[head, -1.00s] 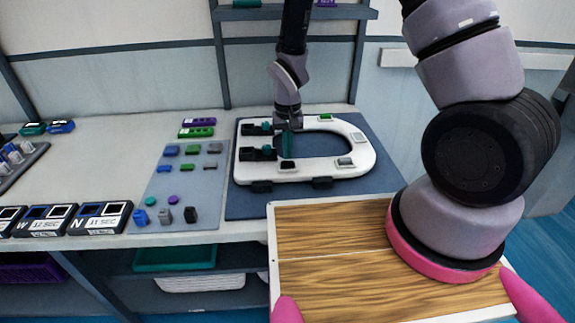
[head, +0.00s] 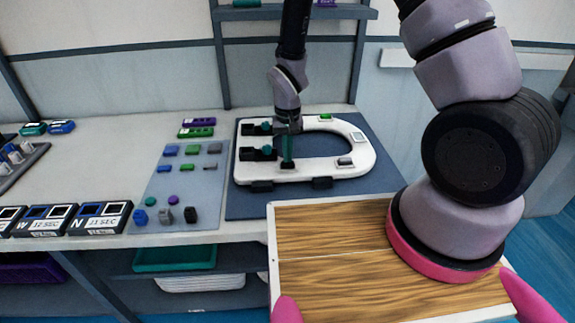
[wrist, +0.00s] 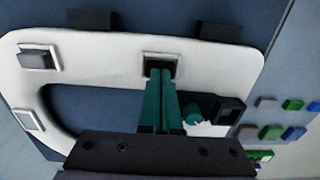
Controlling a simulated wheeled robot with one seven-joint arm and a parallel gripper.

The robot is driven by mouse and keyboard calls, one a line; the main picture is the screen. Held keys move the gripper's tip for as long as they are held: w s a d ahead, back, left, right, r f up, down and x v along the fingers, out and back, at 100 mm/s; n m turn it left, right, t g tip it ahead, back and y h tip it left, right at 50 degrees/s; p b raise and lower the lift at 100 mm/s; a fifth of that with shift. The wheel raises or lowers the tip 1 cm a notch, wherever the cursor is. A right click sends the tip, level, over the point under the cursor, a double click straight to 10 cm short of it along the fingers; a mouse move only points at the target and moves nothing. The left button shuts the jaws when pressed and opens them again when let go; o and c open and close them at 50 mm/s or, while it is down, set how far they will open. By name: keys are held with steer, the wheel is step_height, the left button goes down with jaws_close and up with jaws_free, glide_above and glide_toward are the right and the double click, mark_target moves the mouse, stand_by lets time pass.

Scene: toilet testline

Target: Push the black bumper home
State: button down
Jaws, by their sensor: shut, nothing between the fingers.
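The white U-shaped seat (head: 310,171) lies flat on a blue mat. The black bumper (head: 287,167) sits in a square white-rimmed socket on the seat's near arm; the wrist view also shows the bumper (wrist: 158,62). My gripper (head: 287,161) is shut and empty, with teal fingers pointing down. In the wrist view its fingertips (wrist: 160,72) are at the bumper and overlap its edge, seemingly touching it from above. The fingertips hide part of the bumper, so I cannot tell how deep it sits.
The seat also bears a grey bumper (head: 345,161), a pale square socket (head: 357,136) and a green piece (head: 325,117). Black hinge parts (head: 258,154) stand at its left end, close to my fingers. A grey board (head: 185,185) with several small coloured pieces lies left of the mat.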

steer(key=shift+f, duration=0.5)
steer(key=shift+r, duration=0.15)
stand_by(0.3)
step_height(320, 180, up, 8)
stand_by(0.7)
stand_by(0.4)
steer(key=d+r+m+t+y, duration=0.15)
steer(key=d+r, duration=0.35)
steer(key=r, duration=0.6)
steer(key=d+r+m+t, duration=0.15)
steer(key=d+r, duration=0.35)
steer(key=r, duration=0.5)
steer(key=s+d+r+t, duration=0.2)
steer(key=s+d+r, duration=0.2)
steer(key=s+r, duration=0.3)
steer(key=s+d+r+m+t, duration=0.1)
steer(key=s+d+r+t, duration=0.1)
steer(key=s+d+r, duration=0.2)
steer(key=v, duration=0.4)
steer(key=shift+s+a, duration=0.2)
steer(key=shift+s, duration=0.15)
